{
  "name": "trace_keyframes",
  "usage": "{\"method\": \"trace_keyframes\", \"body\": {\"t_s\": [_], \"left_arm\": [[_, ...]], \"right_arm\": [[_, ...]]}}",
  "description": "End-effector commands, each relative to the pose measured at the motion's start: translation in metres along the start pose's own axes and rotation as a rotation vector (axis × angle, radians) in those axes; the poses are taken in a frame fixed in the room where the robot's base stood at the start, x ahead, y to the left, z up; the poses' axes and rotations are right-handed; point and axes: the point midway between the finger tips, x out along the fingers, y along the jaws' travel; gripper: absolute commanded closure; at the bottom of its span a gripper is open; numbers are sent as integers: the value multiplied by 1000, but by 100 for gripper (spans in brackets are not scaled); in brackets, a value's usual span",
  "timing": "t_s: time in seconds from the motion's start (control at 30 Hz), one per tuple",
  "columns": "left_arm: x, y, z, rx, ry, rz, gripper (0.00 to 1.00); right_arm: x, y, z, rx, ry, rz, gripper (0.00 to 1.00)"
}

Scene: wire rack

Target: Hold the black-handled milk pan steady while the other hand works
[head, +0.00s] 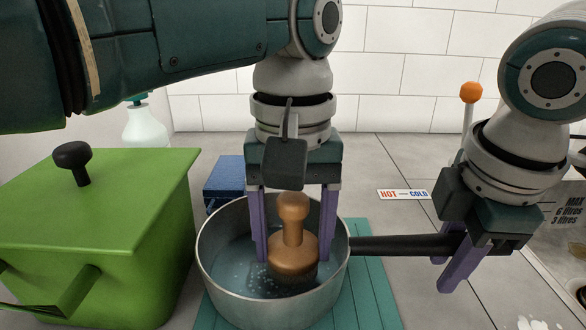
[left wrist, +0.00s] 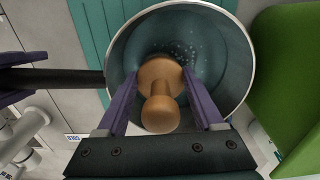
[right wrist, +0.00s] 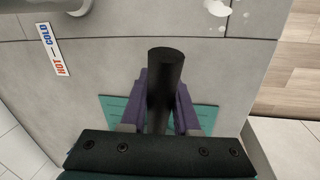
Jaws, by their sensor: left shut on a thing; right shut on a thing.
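The milk pan (head: 222,282) is a grey metal pan with bubbly bluish liquid inside; it sits upright on a teal mat, and its inside also shows in the left wrist view (left wrist: 228,45). Its black handle (head: 395,244) points right. My right gripper (head: 446,270) is shut on the handle near its outer end; the right wrist view shows the handle (right wrist: 166,72) between the two fingers. My left gripper (head: 293,255) reaches down into the pan, shut on a wooden, knob-topped brush (head: 292,245). The brush's lower end is dark, and its underside is hidden.
A green lidded box (head: 110,215) with a black knob stands close left of the pan. A blue box (head: 223,180) lies behind it, a white bottle (head: 147,125) at back left. The teal ribbed mat (head: 370,290) lies under the pan. An orange-topped lever (head: 470,95) rises behind my right arm.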

Motion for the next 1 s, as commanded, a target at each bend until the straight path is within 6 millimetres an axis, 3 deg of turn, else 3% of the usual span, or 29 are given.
{"method": "trace_keyframes", "body": {"t_s": [0.43, 0.67, 1.0], "left_arm": [[-1, -13, 26, -1, -2, -2, 96], [0, -12, 25, -2, -2, -1, 96], [-2, -1, 2, -4, -2, -2, 96]], "right_arm": [[0, 1, 0, 1, 1, 2, 100], [0, 0, 0, 1, 1, 1, 100], [0, 0, 0, 1, 1, 1, 100]]}}
